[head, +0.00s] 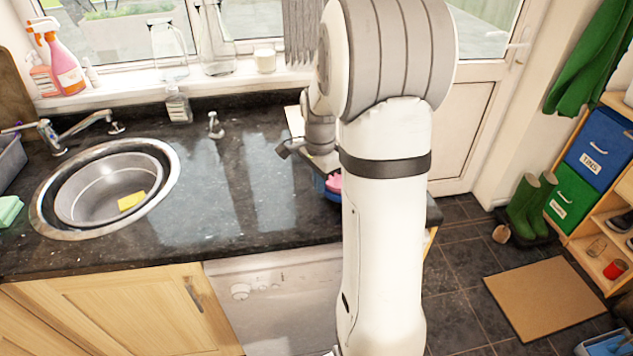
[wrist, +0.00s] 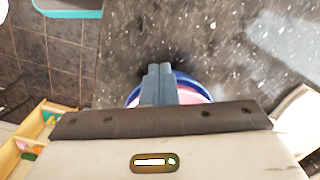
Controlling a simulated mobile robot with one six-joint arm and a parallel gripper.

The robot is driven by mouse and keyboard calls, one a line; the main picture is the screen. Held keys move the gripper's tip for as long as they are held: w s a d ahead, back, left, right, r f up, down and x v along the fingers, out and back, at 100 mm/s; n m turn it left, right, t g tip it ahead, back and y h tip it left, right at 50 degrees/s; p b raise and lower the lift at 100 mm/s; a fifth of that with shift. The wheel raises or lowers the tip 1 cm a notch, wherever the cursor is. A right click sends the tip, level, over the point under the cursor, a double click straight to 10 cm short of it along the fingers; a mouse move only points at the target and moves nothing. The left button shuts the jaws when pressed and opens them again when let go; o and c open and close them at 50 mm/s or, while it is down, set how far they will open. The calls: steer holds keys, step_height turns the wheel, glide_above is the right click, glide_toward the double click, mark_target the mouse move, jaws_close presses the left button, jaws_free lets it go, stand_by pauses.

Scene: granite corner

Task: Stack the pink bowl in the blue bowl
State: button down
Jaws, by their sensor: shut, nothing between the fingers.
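The blue bowl (head: 325,189) stands on the dark counter near its right end, mostly behind my arm in the head view. The pink bowl (head: 334,182) shows as a small patch within the blue one's rim. In the wrist view, the blue rim (wrist: 184,78) curves around the pink bowl (wrist: 190,95), so the pink bowl appears to sit inside the blue bowl. How level it sits is hidden. My gripper (wrist: 159,70) is shut and empty, its fingers in front of the bowls in this view. Whether the fingers touch either bowl I cannot tell.
A sink (head: 108,188) with a yellow sponge (head: 131,201) lies at the left. The counter (head: 235,200) between sink and bowls is clear. A soap pump (head: 215,126) stands at the back. Beyond the counter's right end are the tiled floor and shelves (head: 600,190).

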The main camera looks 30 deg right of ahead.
steer(key=shift+w+d, duration=0.15)
steer(key=shift+d, duration=1.05)
steer(key=shift+a, duration=0.2)
